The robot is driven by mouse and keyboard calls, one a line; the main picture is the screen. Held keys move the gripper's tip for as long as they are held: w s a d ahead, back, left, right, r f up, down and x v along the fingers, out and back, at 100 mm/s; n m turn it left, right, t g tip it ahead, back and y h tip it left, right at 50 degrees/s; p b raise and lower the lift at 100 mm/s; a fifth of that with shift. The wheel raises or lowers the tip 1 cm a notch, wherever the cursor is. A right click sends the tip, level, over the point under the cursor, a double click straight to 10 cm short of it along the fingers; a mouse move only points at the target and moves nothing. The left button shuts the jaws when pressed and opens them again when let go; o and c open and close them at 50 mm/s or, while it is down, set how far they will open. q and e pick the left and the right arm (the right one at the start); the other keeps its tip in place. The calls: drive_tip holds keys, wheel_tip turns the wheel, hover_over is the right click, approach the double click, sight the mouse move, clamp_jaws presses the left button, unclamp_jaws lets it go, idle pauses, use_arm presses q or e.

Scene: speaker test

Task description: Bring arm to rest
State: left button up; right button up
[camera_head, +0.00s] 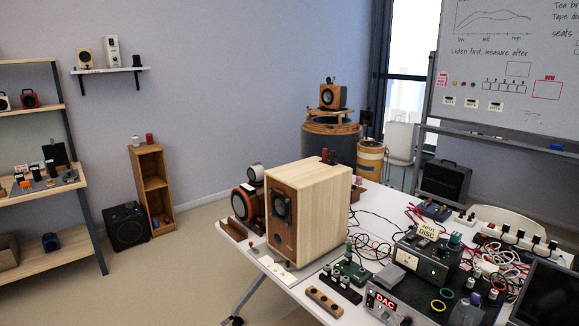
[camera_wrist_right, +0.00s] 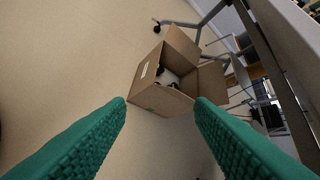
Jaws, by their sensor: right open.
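My right gripper (camera_wrist_right: 161,104) shows in the right wrist view as two green ridged fingers spread wide apart. It is open, with nothing between the fingertips. It looks down towards the floor, and an open cardboard box (camera_wrist_right: 160,98) shows beyond the fingertips. Neither of my arms shows in the head view, and my left gripper is in no view.
A white table (camera_head: 273,262) carries a wooden speaker (camera_head: 322,212), a black amplifier (camera_head: 428,256), a DAC box (camera_head: 383,304) and tangled cables. Shelves (camera_head: 55,187) and a black speaker (camera_head: 126,226) stand at the left. Open floor (camera_head: 185,270) lies left of the table.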

drive_tip(key=s+f+m+g+h, duration=0.1)
drive_tip(key=s+f+m+g, duration=0.2)
drive_tip(key=s, duration=0.8)
drive_tip(key=s+f+m+g, duration=0.3)
drive_tip(key=s+f+m, duration=0.1)
drive_tip(key=s, duration=0.8)
drive_tip(key=s+f+m+g+h, duration=0.1)
drive_tip(key=s+f+m+g, duration=0.2)
drive_tip(key=s+f, duration=0.3)
drive_tip(key=s, duration=0.5)
drive_tip(key=shift+s+a+m+h, duration=0.2)
drive_tip(key=shift+a+m+h, duration=0.1)
drive_tip(key=shift+a+m, duration=0.1)
